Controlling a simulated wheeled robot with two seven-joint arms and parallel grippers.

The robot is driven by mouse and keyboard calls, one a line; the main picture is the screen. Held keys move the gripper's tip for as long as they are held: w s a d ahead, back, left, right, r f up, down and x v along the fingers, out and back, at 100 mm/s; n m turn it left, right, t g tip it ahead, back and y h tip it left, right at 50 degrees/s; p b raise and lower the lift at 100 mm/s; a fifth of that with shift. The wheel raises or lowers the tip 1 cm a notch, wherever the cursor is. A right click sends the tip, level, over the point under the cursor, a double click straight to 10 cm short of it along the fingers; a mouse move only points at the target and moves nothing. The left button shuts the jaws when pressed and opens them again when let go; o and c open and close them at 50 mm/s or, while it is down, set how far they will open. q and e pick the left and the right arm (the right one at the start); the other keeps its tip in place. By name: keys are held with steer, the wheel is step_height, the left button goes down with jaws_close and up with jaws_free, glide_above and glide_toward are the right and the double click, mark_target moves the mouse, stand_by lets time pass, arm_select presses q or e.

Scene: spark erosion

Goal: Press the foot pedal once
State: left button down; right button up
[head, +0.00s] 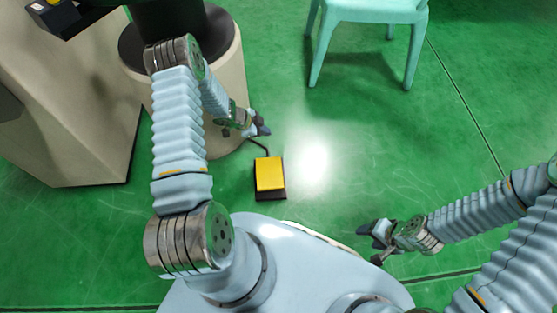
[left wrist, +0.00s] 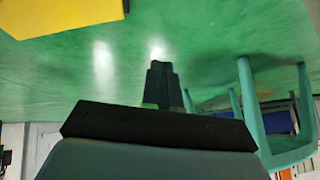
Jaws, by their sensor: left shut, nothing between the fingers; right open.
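The foot pedal (head: 270,175) is a yellow plate on a dark base on the green floor, with a dark cable at its back edge. In the head view my left gripper (head: 263,129) is just behind the pedal and slightly left, apart from it in the picture. It is shut and empty. The left wrist view shows its closed dark fingers (left wrist: 161,85) and the yellow pedal (left wrist: 60,15) at the upper left corner. My right gripper (head: 374,240) is open and empty, to the right of the pedal and nearer my base.
A beige machine pedestal (head: 225,90) stands behind and left of my left gripper. A beige cabinet (head: 60,110) is at the far left. A turquoise chair (head: 372,12) stands at the back right and also shows in the left wrist view (left wrist: 252,110). The floor right of the pedal is clear.

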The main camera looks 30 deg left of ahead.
arm_select(q)
steer(key=shift+s+d+f+b, duration=0.25)
steer(key=shift+s+f+b, duration=0.15)
steer(key=shift+f+b, duration=1.05)
steer(key=shift+s+d+f+b, duration=0.25)
steer(key=shift+s+f+b, duration=0.2)
steer(key=shift+f+b, duration=0.95)
steer(key=shift+s+d+f+b, duration=0.25)
steer(key=shift+s+f+b, duration=0.15)
steer(key=shift+f+b, duration=1.05)
steer(key=shift+s+f+b, duration=0.1)
steer(key=shift+f+b, duration=0.1)
steer(key=shift+b, duration=0.2)
